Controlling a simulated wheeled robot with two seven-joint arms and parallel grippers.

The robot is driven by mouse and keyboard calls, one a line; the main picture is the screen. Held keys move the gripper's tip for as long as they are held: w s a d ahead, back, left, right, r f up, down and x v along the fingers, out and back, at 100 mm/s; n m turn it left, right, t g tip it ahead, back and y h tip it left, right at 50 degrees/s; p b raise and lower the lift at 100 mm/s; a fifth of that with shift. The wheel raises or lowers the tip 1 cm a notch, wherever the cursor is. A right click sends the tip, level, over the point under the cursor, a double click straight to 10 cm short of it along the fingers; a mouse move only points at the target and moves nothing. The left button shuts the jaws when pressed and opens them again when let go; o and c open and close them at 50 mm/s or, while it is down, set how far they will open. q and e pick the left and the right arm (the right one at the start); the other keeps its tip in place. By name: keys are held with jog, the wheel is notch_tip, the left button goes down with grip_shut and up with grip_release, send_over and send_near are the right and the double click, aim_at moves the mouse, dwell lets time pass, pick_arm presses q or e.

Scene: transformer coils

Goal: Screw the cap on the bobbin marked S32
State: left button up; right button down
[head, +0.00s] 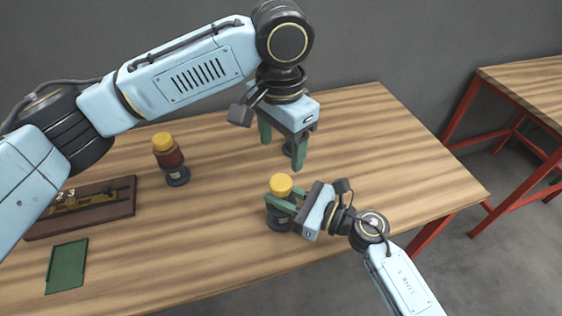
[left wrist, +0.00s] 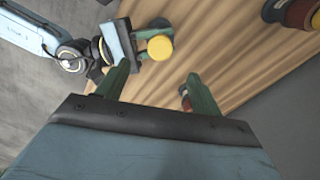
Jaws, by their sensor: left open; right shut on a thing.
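A bobbin with a dark base (head: 279,222) and a yellow cap (head: 280,184) on top stands upright near the table's front edge. My right gripper (head: 281,204) is shut around it below the cap. The yellow cap also shows in the left wrist view (left wrist: 160,47). My left gripper (head: 282,148) is open and empty above the table, behind the held bobbin. Another bobbin (head: 289,149) is mostly hidden behind my left gripper's fingers; its reddish part shows in the left wrist view (left wrist: 185,99). The mark S32 cannot be read on either bobbin.
A dark red bobbin with a yellow top (head: 171,158) stands to the left. A brown wooden rack (head: 118,207) with numbers and small parts lies at the far left, with a green plate (head: 67,266) before it. The table's right side is clear. Another table (head: 530,85) stands beyond.

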pick_arm(q)
notch_tip(320, 180, up, 2)
jog(key=shift+r, duration=0.15)
pick_arm(e)
jog(key=c, duration=1.1)
grip_release()
jog(key=shift+d, duration=0.1)
pick_arm(q)
jog(key=shift+f+b, duration=0.7)
jog(key=shift+f, duration=0.05)
pick_arm(e)
jog(key=v, duration=1.3)
jog(key=shift+s+d, duration=0.1)
